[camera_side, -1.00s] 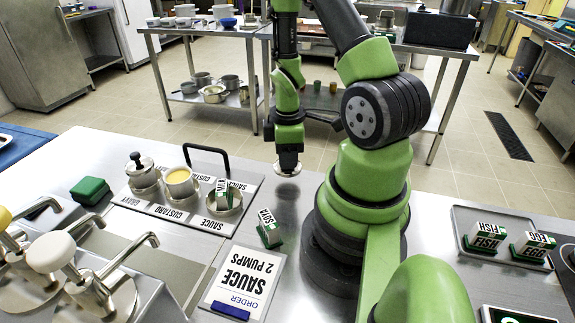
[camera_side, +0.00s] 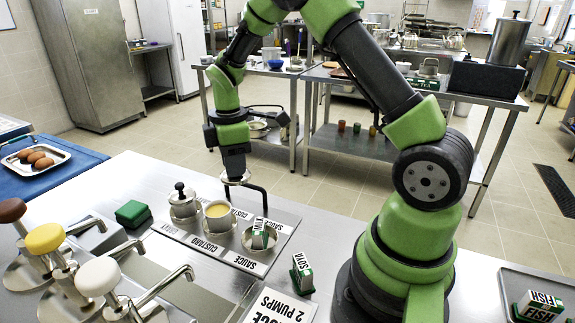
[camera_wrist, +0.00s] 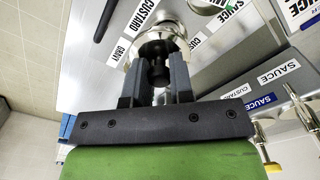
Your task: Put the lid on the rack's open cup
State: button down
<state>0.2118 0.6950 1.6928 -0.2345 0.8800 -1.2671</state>
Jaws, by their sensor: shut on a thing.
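The rack (camera_side: 168,229) lies on the steel counter with labelled places. Its gravy cup (camera_side: 184,209) wears a lid with a black knob. Its custard cup (camera_side: 218,222) is open and shows yellow content. The sauce place (camera_side: 249,246) is a round metal holder with a green-and-white box in it. My gripper (camera_side: 235,175) is shut on the lid, a metal disc (camera_side: 240,182), and holds it raised behind and slightly right of the custard cup. In the wrist view the fingers pinch the lid's black knob (camera_wrist: 158,72); the lid covers part of the rack.
The rack's black handle (camera_side: 262,200) rises close to the right of the held lid. A green block (camera_side: 132,213) sits to the left, and pumps (camera_side: 60,255) stand at front left. A soya box (camera_side: 302,272) stands to the right of the rack.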

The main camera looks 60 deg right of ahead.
jog(key=w+a+n, duration=0.1)
jog(key=w+a, duration=0.2)
jog(key=a, duration=0.1)
jog(key=shift+s+d+f, duration=0.1)
jog(key=shift+f, duration=2.65)
jog(key=shift+f, duration=0.15)
jog(key=shift+c, duration=2.2)
grip_release()
notch_tip(320, 180, up, 7)
